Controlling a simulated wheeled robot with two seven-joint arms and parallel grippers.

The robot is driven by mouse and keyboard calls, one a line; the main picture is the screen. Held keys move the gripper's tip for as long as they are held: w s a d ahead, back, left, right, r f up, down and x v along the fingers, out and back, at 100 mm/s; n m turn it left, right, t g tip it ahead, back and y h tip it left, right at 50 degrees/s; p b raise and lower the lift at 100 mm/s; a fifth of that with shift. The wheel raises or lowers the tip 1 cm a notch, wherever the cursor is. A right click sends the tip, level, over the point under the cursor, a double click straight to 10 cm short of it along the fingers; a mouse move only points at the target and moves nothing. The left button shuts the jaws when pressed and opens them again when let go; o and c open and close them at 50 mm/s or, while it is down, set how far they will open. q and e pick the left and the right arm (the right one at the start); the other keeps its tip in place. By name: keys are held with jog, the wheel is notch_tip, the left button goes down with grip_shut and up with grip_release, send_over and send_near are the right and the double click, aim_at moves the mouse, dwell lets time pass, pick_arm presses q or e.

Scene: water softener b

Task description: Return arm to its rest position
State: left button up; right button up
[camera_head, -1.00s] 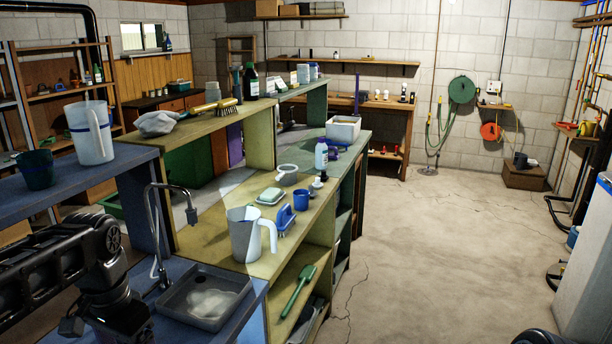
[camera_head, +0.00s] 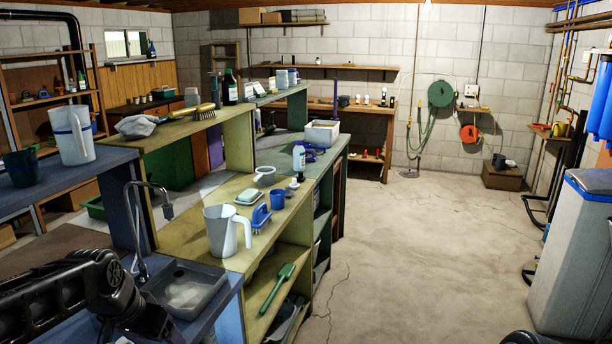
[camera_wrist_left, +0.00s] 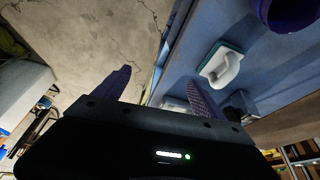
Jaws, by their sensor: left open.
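My left arm (camera_head: 75,295) comes in from the lower left in the head view, over the blue counter beside the sink. Its gripper is out of sight there. In the left wrist view my left gripper (camera_wrist_left: 162,88) is open, with its two dark fingers apart and nothing between them. Past the fingers lie the concrete floor on the left and a blue surface on the right. My right gripper is in neither view.
A grey sink (camera_head: 186,288) with a faucet (camera_head: 148,222) stands beside my left arm. A clear pitcher (camera_head: 222,232) stands on the yellow bench. A white-handled item (camera_wrist_left: 222,66) shows in the left wrist view. The concrete floor (camera_head: 440,240) is open; a grey tank (camera_head: 575,255) stands at right.

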pick_arm(q)
jog(key=d+f+n+h, duration=0.1)
jog(key=d+f, duration=0.4)
jog(key=f, duration=0.3)
jog(key=d+f+n+t+h, duration=0.1)
jog(key=d+f, duration=0.3)
jog(key=f, duration=0.4)
jog(key=d+f+n+h, duration=0.1)
jog(key=d+f, duration=0.4)
jog(key=f, duration=0.3)
jog(key=s+d+f+g, duration=0.2)
jog(key=s+d+f, duration=0.2)
jog(key=s+f, duration=0.3)
jog(key=s+d+f+g, duration=0.2)
jog(key=s+f, duration=0.5)
jog(key=s, duration=0.9)
jog(key=shift+d+f+n+g, duration=0.3)
jog(key=shift+d+f+n, duration=0.1)
jog(key=shift+d, duration=0.45)
